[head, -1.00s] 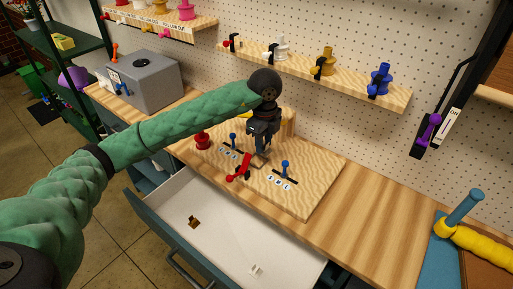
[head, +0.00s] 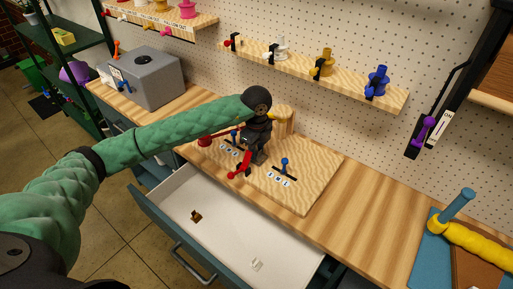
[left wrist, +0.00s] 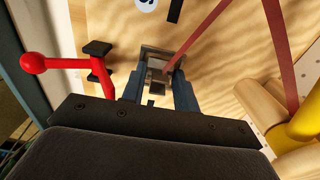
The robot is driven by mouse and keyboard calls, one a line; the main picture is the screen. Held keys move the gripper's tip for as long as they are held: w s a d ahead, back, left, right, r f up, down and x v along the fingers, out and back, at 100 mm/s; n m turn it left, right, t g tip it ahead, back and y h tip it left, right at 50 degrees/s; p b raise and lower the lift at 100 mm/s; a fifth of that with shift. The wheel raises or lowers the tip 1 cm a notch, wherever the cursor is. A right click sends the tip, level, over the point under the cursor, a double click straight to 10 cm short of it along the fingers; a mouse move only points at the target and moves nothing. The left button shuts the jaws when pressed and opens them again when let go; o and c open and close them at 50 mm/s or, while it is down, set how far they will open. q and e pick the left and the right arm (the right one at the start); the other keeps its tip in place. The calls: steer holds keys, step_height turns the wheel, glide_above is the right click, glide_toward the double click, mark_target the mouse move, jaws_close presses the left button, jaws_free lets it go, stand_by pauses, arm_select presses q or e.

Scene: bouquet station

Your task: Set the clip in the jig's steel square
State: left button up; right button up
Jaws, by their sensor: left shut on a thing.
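My left gripper (head: 258,158) is low over the wooden jig board (head: 310,190), beside the red lever (head: 242,168). In the left wrist view its two blue-grey fingers (left wrist: 158,92) are shut on a small grey piece, seemingly the clip (left wrist: 156,76). A grey metal edge, probably the steel square (left wrist: 150,54), shows around the fingertips. I cannot tell whether the clip is seated in it or just above it. A red ribbon (left wrist: 200,35) runs from the fingertips to the upper right. My right gripper is not in view.
The open drawer (head: 225,237) in front holds a brown piece (head: 196,216) and a white piece (head: 257,264).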

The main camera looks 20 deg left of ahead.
mark_target(257, 148)
arm_select(q)
steer(key=shift+f, duration=0.1)
steer(key=o, duration=0.7)
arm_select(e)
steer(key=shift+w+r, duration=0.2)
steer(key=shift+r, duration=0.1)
